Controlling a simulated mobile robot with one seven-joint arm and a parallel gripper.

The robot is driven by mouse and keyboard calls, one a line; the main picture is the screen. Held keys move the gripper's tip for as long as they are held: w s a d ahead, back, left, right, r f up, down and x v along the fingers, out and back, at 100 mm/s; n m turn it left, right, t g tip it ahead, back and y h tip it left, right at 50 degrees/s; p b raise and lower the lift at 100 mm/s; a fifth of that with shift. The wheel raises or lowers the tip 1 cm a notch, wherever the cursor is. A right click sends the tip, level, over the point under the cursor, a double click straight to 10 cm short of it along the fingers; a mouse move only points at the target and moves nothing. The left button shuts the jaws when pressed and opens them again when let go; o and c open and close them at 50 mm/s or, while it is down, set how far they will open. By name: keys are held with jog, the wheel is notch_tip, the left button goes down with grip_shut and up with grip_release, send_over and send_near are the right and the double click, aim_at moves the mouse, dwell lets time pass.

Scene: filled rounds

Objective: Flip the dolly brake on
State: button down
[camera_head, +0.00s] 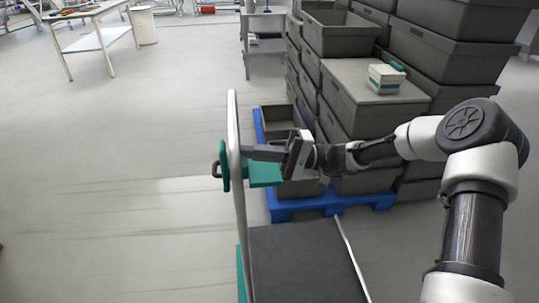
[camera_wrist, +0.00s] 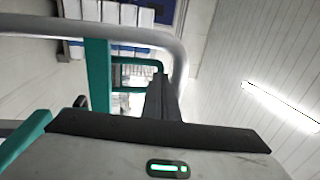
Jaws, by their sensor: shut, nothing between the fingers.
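The dolly has a dark deck (camera_head: 300,262) and a tall pale tube handle (camera_head: 234,120) at its left side. A teal round part (camera_head: 223,166) with a small dark grip sits on the handle, and a teal plate (camera_head: 265,174) shows to its right. I cannot tell which part is the brake or how it is set. My gripper (camera_head: 247,152) is shut and empty, reaching left to the handle beside the teal parts; contact is unclear. In the wrist view, my gripper (camera_wrist: 162,82) points at the bent handle tube (camera_wrist: 130,36), with a teal upright (camera_wrist: 97,80) to the left.
Stacked grey crates (camera_head: 445,50) stand behind my arm, partly on a blue pallet (camera_head: 300,206). A small teal-and-white box (camera_head: 385,80) lies on one crate. A white table (camera_head: 90,35) is far left. The floor left of the dolly is clear.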

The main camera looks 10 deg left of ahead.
aim_at(224, 165)
jog(key=shift+x, duration=1.05)
jog(key=shift+s+a+r, duration=0.15)
jog(key=shift+a+r, duration=0.05)
jog(key=shift+a, duration=0.45)
